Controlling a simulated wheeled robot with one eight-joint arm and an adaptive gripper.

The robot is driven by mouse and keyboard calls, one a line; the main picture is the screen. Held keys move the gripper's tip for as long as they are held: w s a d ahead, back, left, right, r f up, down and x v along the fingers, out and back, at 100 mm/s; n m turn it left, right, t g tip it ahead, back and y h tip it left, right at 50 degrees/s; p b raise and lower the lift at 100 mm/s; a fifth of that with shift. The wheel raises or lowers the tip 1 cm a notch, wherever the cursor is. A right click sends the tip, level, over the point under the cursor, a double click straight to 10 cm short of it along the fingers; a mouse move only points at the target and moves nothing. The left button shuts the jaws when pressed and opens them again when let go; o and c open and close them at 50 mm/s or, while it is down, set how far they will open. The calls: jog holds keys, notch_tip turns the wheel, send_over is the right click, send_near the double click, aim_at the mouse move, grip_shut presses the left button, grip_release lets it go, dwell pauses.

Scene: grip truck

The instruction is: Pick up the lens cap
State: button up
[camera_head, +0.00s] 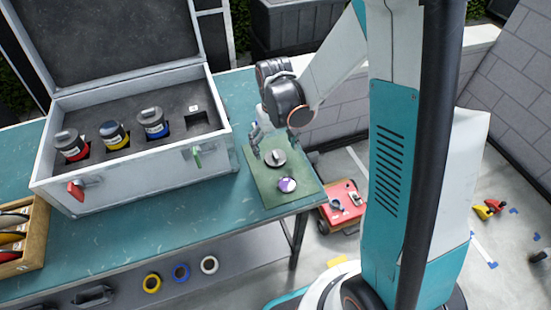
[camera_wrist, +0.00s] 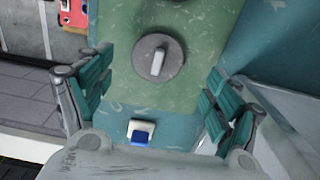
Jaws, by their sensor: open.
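The lens cap appears to be the grey round disc with a raised light grip bar. It lies flat on the green mat in the head view (camera_head: 274,159) and the wrist view (camera_wrist: 152,73). My gripper (camera_head: 273,140) is above the mat, close to the disc. In the wrist view, its teal-padded fingers (camera_wrist: 152,95) are spread wide and empty, with the disc lying ahead between them.
The green mat (camera_head: 263,192) lies at the bench's (camera_head: 130,238) right end. An open grey case (camera_head: 135,185) with several capped cylinders stands left of it. A small white-and-blue object (camera_wrist: 141,131) sits behind the mat. A red toolbox (camera_head: 343,205) is on the floor.

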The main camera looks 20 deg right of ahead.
aim_at(275, 154)
notch_tip(275, 154, down, 4)
jog(key=shift+w+d+f+b, duration=0.1)
jog(key=shift+d+b, duration=0.05)
jog(key=shift+b, duration=0.6)
jog(key=c, duration=0.9)
jog(key=shift+c, duration=0.2)
